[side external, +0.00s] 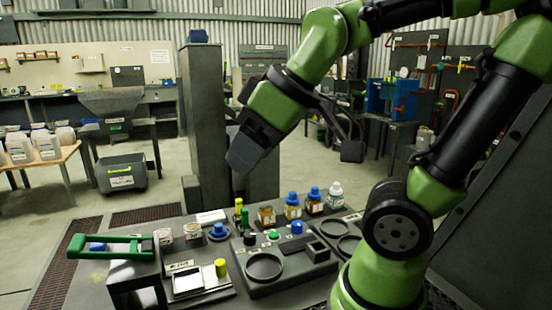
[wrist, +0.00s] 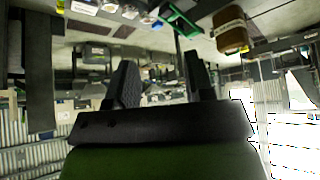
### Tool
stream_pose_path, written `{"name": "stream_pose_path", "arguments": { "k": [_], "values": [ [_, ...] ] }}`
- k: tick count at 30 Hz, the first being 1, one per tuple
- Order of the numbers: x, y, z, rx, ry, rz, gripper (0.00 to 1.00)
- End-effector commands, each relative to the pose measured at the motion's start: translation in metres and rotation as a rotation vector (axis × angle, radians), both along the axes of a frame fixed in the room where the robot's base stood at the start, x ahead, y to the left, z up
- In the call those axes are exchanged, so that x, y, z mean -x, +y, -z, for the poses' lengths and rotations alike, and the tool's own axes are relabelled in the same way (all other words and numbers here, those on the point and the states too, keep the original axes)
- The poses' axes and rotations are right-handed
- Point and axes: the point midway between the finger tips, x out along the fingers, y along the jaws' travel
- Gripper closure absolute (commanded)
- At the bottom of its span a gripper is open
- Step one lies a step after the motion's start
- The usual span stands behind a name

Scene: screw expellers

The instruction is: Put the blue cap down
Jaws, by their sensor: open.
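My gripper (side external: 243,158) hangs in the air above the back of the bench in the side external view, tilted down to the left. In the wrist view my gripper (wrist: 160,82) has its two fingers apart with nothing between them. Several blue caps show in the side external view: a wide one (side external: 218,231) lies on the bench at the back, and a round blue piece (side external: 297,227) sits on the dark fixture. Two bottles wear blue caps (side external: 292,197). I cannot tell which is the task's cap. All are below my gripper and apart from it.
The dark fixture (side external: 290,283) has round recesses. Bottles (side external: 266,216) line the back right. A grey column (side external: 203,120) rises behind the bench, near my gripper in the picture.

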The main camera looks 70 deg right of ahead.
Motion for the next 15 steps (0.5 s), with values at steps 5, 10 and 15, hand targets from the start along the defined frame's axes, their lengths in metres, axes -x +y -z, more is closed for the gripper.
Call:
{"name": "stream_pose_path", "arguments": {
  "k": [5,10,15],
  "values": [
    [0.035,0.019,0.0,-0.27,-0.006,0.247,0.52],
    [0.044,0.023,0.001,-0.352,0.004,0.322,0.52],
    [0.043,0.023,0.001,-0.352,0.006,0.324,0.52]
  ]
}}
